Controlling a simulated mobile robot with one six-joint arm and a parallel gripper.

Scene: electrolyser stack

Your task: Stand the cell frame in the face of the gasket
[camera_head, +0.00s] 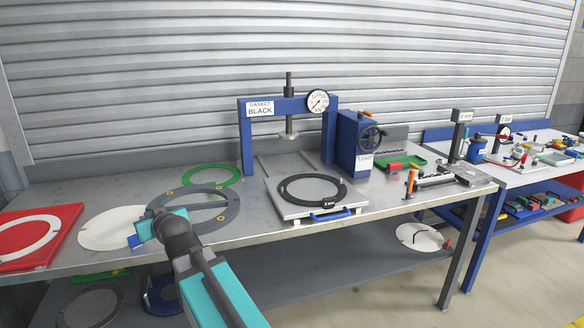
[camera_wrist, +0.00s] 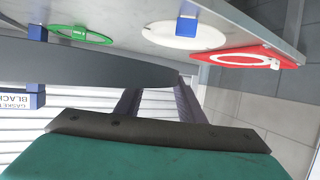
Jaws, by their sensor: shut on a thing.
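The cell frame (camera_head: 234,207) is a flat grey-blue ring with small yellow spots, roughly level over the left part of the bench. My gripper (camera_head: 152,213) is shut on its left rim. In the wrist view my gripper's dark fingers (camera_wrist: 157,96) meet the grey frame (camera_wrist: 90,72), seen nearly edge-on. The gasket (camera_head: 341,187) is a black ring lying flat on the pale square plate (camera_head: 293,209) of the press, to the right of the frame and apart from it. The exact finger contact is hidden by my arm in the head view.
A blue press (camera_head: 246,140) with a "GASKET BLACK" sign and dial stands behind the plate. A green ring (camera_head: 237,172), a white disc (camera_head: 98,232) and a red plate with a white ring (camera_head: 73,215) lie left. A blue handwheel unit (camera_head: 350,145) stands right of the press.

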